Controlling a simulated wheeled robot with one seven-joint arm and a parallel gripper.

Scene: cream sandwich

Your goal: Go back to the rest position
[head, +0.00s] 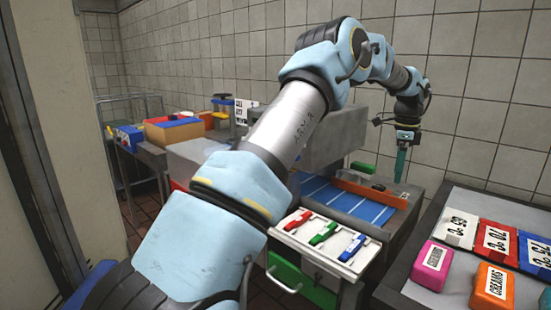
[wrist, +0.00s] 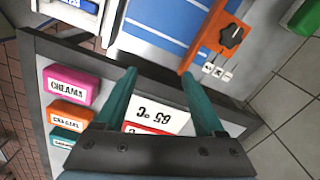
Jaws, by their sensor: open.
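My gripper (head: 401,165) hangs on the right side of the head view, fingers pointing down, in front of the tiled wall. Its two teal fingers are apart in the wrist view (wrist: 158,76), with nothing held between them. It is above the region between the blue striped board (head: 345,203) and the grey counter (head: 400,284) at the right. In the wrist view, a white labelled packet (wrist: 158,118) shows beyond and between the fingers, with a red one partly hidden by the gripper body. My arm stretches across the middle of the head view.
A pink block (head: 433,266), an orange block (head: 493,287) and white, red and blue packets (head: 497,242) lie on the counter. A white rack (head: 290,237) holds red, green and blue pieces. An orange control strip (head: 370,192) borders the board. Coloured bins (head: 175,131) stand far left.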

